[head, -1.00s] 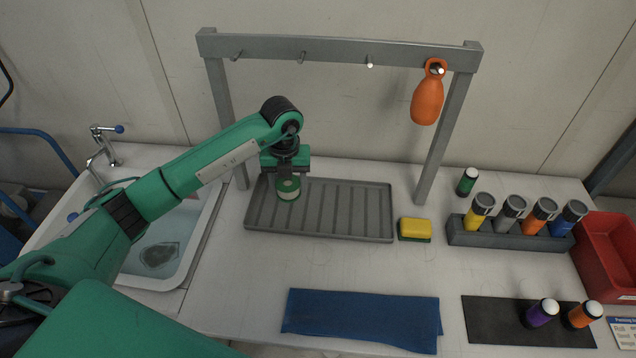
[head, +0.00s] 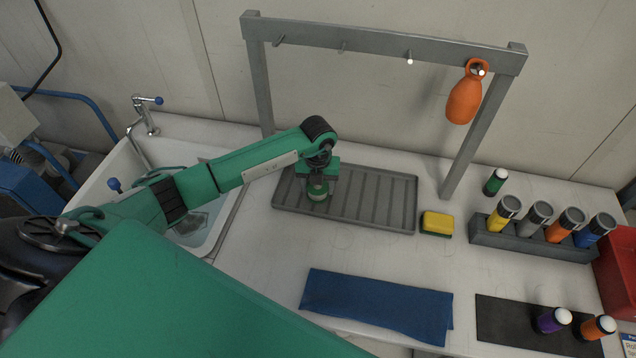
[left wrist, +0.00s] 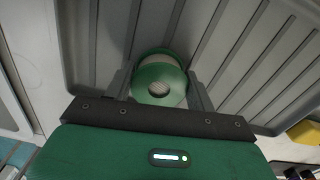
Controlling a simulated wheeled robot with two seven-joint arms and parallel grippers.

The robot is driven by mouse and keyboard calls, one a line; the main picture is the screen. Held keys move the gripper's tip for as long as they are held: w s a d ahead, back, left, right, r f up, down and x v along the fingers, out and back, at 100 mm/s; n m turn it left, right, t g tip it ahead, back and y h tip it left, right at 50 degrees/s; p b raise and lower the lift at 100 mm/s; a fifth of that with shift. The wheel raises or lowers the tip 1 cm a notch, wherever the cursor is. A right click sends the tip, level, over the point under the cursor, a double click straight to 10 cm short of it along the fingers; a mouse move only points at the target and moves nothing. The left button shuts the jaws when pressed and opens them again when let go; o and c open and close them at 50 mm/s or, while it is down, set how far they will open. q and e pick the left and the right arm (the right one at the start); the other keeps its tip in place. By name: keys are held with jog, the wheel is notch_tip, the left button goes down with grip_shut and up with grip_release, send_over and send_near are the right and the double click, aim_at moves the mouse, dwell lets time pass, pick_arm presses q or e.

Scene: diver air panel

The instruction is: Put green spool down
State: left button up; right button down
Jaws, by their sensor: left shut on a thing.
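The green spool (head: 317,191) is at the left part of the grey ribbed tray (head: 385,217), under my left gripper (head: 317,183). The ribbed tray floor (left wrist: 225,40) lies behind the spool. I cannot tell whether the spool touches the tray. My right gripper is in neither view.
A yellow sponge (head: 436,223) lies right of the tray. A grey rack (head: 385,40) with an orange float-like piece (head: 464,100) stands behind. A blue cloth (head: 378,305) lies in front. A sink (head: 207,232) is at the left, and a holder (head: 530,246) with several bottles at the right.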

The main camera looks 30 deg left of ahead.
pick_arm(q)
jog(key=shift+f, duration=0.2)
jog(key=o, duration=1)
jog(key=shift+r, duration=0.1)
jog(key=shift+r, duration=0.25)
jog(key=shift+r+b, duration=2.05)
jog(key=shift+r, duration=3.85)
